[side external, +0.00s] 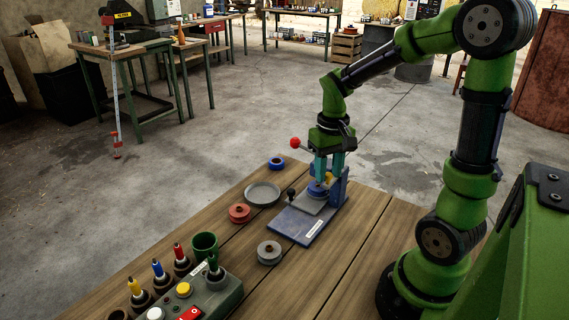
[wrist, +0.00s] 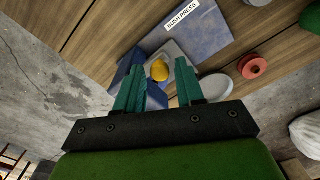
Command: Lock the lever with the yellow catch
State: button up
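The press (side external: 300,222) has a blue base, a blue upright and a label reading "BUSH PRESS", clear in the wrist view (wrist: 203,22). Its lever (side external: 295,143) ends in a red ball and points left from the press; its inner end is hidden behind my gripper. The yellow catch (side external: 328,177) sits near the upright, below my fingers. In the wrist view the yellow catch (wrist: 160,71) shows between and beyond my teal fingertips. My gripper (side external: 328,163) points down over the press, open; its fingers (wrist: 159,75) are apart. I cannot tell whether either touches the catch.
Left of the press lie a grey dish (side external: 262,194), a red bush (side external: 239,213), a blue bush (side external: 276,163) and a grey bush (side external: 269,252). A control box (side external: 205,297), green cup (side external: 205,246) and several markers stand at front left. Bare tabletop lies right of the press.

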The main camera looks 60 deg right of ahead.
jog(key=c, duration=0.5)
jog(key=shift+d, duration=1.55)
jog(key=o, duration=1.7)
jog(key=shift+o, duration=0.2)
jog(key=shift+r, duration=0.15)
